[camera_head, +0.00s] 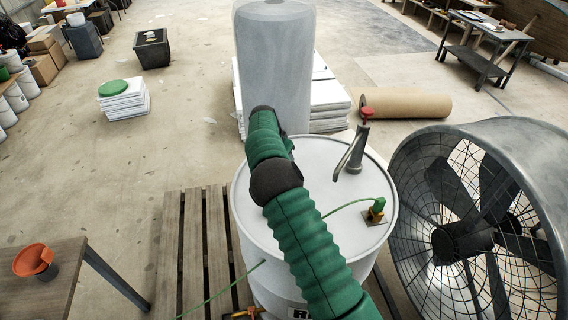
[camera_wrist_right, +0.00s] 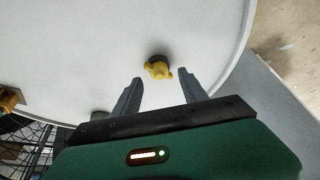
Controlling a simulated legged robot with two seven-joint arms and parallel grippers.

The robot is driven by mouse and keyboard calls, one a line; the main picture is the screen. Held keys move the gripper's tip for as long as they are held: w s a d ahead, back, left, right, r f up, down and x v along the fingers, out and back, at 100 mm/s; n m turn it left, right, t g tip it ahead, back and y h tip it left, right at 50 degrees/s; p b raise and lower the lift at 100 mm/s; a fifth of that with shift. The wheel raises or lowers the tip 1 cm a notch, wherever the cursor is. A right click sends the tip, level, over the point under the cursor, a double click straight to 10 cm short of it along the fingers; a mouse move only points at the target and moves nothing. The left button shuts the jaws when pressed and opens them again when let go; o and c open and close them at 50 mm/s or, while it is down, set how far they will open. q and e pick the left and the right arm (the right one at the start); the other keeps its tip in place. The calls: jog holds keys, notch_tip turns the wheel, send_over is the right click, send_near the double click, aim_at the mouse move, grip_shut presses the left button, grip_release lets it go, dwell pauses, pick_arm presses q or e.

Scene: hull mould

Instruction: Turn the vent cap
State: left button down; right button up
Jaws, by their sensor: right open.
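The yellow vent cap (camera_wrist_right: 158,68), with small lugs, sits in a dark round base on the white drum lid (camera_wrist_right: 80,45). It shows in the right wrist view; in the head view I cannot see it, and my green right arm covers part of the drum (camera_head: 330,210). My right gripper (camera_wrist_right: 160,80) is open, its two grey fingers pointing towards the cap. The cap lies just beyond and between the fingertips in the picture; I see no grip on it. In the head view my right gripper's fingers are hidden. My left gripper is not in view.
On the lid stand a metal spout with a red top (camera_head: 367,112) and a green clamp (camera_head: 377,205) with a green cable. A large fan (camera_head: 480,220) is close on the right. A wrapped cylinder (camera_head: 275,60) and white stacks stand behind. A pallet (camera_head: 195,240) lies left.

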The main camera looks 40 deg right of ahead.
jog(key=b+v, duration=0.2)
jog(key=v, duration=1.1)
jog(key=shift+a+r, duration=0.25)
jog(key=shift+r, duration=0.05)
jog(key=shift+f, duration=0.1)
